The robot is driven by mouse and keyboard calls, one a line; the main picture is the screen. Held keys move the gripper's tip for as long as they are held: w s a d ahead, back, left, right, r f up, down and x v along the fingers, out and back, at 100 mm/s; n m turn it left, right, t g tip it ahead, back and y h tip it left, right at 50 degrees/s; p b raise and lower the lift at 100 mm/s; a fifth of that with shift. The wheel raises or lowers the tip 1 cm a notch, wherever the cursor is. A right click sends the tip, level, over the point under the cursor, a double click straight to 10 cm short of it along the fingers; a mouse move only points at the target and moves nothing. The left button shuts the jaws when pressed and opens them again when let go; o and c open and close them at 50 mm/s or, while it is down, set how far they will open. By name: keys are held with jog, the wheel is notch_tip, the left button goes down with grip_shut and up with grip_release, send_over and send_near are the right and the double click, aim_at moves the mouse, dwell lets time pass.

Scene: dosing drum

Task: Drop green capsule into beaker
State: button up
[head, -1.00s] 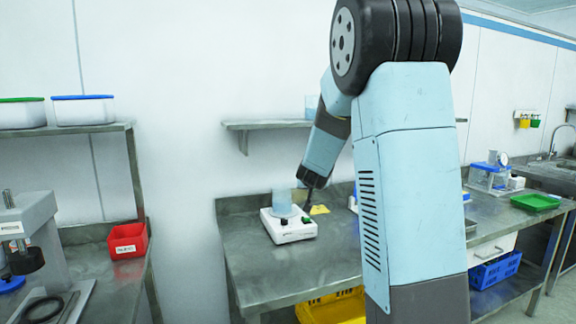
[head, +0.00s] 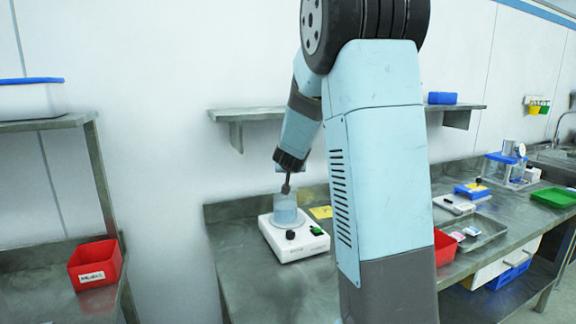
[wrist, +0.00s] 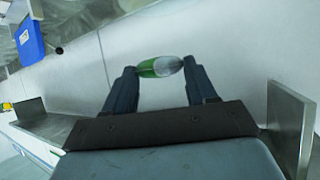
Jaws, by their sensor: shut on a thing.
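The green capsule (wrist: 160,67), green with a pale, clear-looking end, shows in the wrist view. It lies crosswise between the two fingertips of my gripper (wrist: 161,70), which is shut on it. In the head view my gripper (head: 286,188) points down at the beaker (head: 285,210), with its tip around the height of the rim. I cannot tell whether it is exactly over the opening. The beaker is clear with a bluish tint and stands upright on a white stirrer plate (head: 295,246). The capsule is too small to make out in the head view.
The stirrer stands on a steel bench (head: 245,280). A yellow piece (head: 321,212) lies behind it. A wall shelf (head: 252,114) runs above. To the right are a grey tray (head: 482,232), a red bin (head: 445,247) and a green tray (head: 555,197). Another red bin (head: 95,265) is at left.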

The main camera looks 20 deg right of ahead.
aim_at(285, 204)
jog(key=shift+w, duration=0.2)
jog(key=shift+d+f, duration=0.1)
jog(key=shift+f, duration=0.15)
jog(key=shift+d+f, duration=0.15)
jog(key=shift+f, duration=2.55)
jog(key=o, duration=1.1)
jog(key=shift+s, duration=0.15)
